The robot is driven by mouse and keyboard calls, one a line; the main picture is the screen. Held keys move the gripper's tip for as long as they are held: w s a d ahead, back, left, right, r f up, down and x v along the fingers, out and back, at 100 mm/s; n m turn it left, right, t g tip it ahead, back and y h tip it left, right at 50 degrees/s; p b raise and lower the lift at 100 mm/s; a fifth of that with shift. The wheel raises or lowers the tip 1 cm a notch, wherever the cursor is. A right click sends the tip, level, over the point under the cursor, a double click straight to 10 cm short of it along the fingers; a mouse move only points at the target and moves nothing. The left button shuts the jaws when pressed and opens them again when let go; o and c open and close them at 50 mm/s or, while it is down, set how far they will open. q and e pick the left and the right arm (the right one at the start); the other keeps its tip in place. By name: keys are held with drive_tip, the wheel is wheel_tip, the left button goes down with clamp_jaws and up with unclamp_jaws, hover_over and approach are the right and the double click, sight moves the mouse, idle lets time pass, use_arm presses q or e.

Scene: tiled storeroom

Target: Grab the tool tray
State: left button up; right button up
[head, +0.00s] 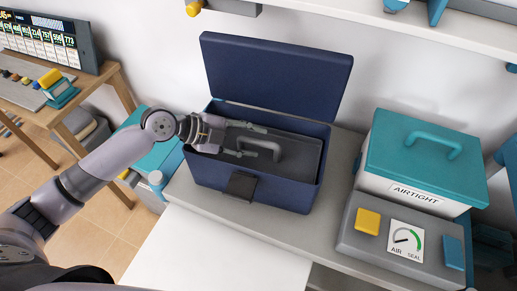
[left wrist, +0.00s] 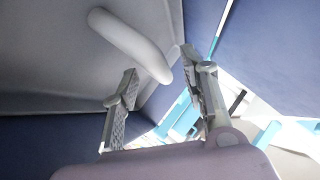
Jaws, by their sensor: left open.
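The tool tray (head: 298,166) is a dark grey insert with a raised grey handle (head: 262,145). It sits inside the open dark blue toolbox (head: 215,176), whose lid (head: 280,75) stands up at the back. My left gripper (head: 254,141) reaches in from the left over the tray, its fingers apart beside the left end of the handle. In the left wrist view, the pale handle (left wrist: 130,45) lies just beyond the open fingertips (left wrist: 160,72), and nothing is held. Whether a finger touches the handle cannot be told. My right gripper is not in view.
A shelf (head: 400,20) runs above. A wooden table (head: 95,95) is at the left. The white surface in front of the toolbox (head: 215,255) is clear.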

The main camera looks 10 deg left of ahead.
use_arm(q)
drive_tip(key=shift+x, duration=1.3)
drive_tip(key=shift+c, duration=0.5)
clamp_jaws()
